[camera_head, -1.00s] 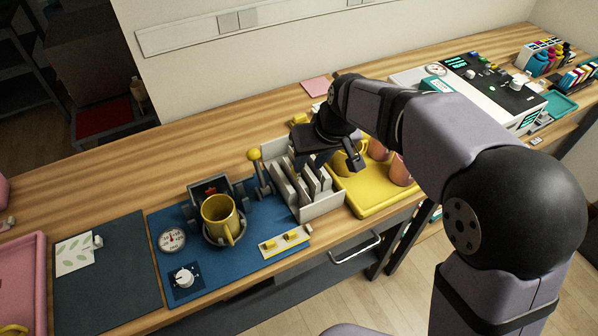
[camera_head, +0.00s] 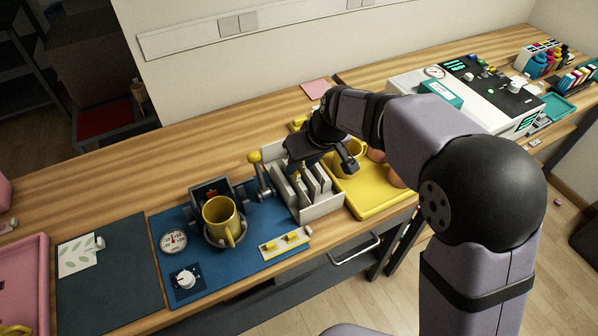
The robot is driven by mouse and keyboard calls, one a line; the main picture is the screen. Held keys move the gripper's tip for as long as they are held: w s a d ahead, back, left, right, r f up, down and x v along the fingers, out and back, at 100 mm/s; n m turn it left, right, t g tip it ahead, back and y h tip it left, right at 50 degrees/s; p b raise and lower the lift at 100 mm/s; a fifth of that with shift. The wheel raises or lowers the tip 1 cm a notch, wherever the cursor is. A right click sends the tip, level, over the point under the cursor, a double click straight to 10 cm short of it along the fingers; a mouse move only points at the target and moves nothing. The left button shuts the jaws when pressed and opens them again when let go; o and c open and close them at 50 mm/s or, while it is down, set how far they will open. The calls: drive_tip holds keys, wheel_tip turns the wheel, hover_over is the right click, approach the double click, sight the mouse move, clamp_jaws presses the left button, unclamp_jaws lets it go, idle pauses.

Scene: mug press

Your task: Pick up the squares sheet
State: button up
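I cannot make out a sheet with a squares pattern. A grey slotted rack (camera_head: 322,205) with several upright pale plates or sheets (camera_head: 291,192) stands right of the blue mat; their faces are turned away, so no pattern shows. My gripper (camera_head: 308,168) is low over the rack, pointing down, close to the tops of the uprights. Its fingertips are partly hidden against the rack, and I cannot tell whether it is open or holds anything. A white sheet with green leaves (camera_head: 77,255) lies on the dark mat (camera_head: 108,290) at the left.
A yellow mug (camera_head: 220,218) sits in the press on the blue mat (camera_head: 205,285). A yellow-knobbed lever (camera_head: 255,158) stands just left of the rack. A yellow tray (camera_head: 375,205) with mugs is close on the right, partly behind my arm. Bare wood lies behind the press.

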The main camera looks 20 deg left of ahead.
sight(298, 173)
drive_tip(key=shift+p+x, duration=0.35)
drive_tip(key=shift+x, duration=1.5)
clamp_jaws()
drive_tip(key=shift+r, duration=0.2)
wheel_tip(298, 173, up, 18)
drive_tip(key=b, duration=0.1)
drive_tip(key=shift+f, duration=0.15)
drive_tip(key=shift+d, duration=0.1)
